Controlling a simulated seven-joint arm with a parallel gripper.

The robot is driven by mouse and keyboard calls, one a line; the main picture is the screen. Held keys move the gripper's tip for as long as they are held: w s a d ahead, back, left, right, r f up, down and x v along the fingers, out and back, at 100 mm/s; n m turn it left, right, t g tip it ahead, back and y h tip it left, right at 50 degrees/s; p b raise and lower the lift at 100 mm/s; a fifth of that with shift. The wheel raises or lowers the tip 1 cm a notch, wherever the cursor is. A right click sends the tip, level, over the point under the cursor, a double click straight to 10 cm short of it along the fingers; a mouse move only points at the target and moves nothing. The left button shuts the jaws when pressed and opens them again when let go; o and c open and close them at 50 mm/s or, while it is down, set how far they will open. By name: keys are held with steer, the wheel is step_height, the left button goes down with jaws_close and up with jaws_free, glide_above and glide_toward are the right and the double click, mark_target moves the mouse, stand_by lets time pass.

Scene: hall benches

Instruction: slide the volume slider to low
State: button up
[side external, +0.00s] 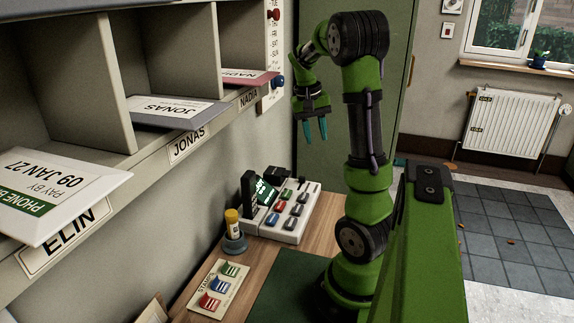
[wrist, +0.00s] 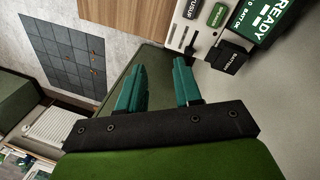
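The desk device (side external: 290,225) is a pale console with a dark handset, a green-lit screen and rows of coloured keys. Part of it shows at the top right of the wrist view, with a green screen reading READY (wrist: 268,18), a green key (wrist: 217,14) and a black block labelled BATTERY (wrist: 232,57). My gripper (side external: 315,131) is raised above and behind the console, fingers pointing down. Its teal fingers (wrist: 156,78) are apart with nothing between them.
A pigeonhole shelf (side external: 95,90) with labelled envelopes overhangs at left. On the wooden desk (side external: 258,262) are a stamps card (side external: 220,287) and a yellow-capped bottle (side external: 233,224) in a round holder. A wall strip with red and blue knobs (side external: 277,82) hangs behind. The space around my gripper looks clear.

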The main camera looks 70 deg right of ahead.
mark_target(302, 179)
steer(key=w+d+m+t+y, duration=0.1)
steer(key=w+d+m+t, duration=0.1)
steer(key=w+d+m, duration=0.25)
steer(key=shift+m, duration=0.25)
steer(key=f, duration=1.6)
steer(key=shift+d+f, duration=0.3)
steer(key=shift+f, duration=0.1)
jaws_close()
